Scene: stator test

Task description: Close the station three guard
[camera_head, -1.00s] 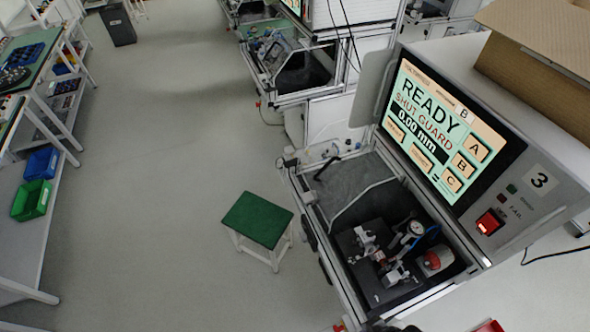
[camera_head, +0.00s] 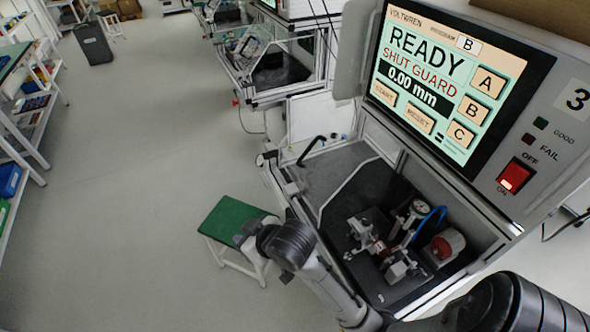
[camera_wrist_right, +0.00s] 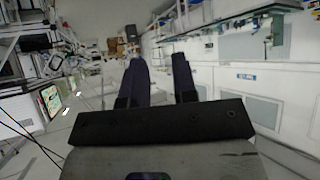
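Station three (camera_head: 577,100) is at the right of the head view, marked with a 3. Its screen (camera_head: 440,85) reads READY, SHUT GUARD and 0.00 mm. The guard (camera_head: 343,187) appears as a pale-edged frame at the left of the bay, leaving the test fixture (camera_head: 380,245) uncovered. A black handle (camera_head: 311,148) shows at its upper left. My right arm crosses in front of the station's lower edge. In the wrist view, the right gripper (camera_wrist_right: 160,78) has its two dark fingers apart with nothing between them. My left gripper is not in view.
A green-topped stool (camera_head: 225,220) stands at the left, close to my right arm in the picture. Another station (camera_head: 275,75) stands behind. A red switch (camera_head: 515,177) is on the station panel.

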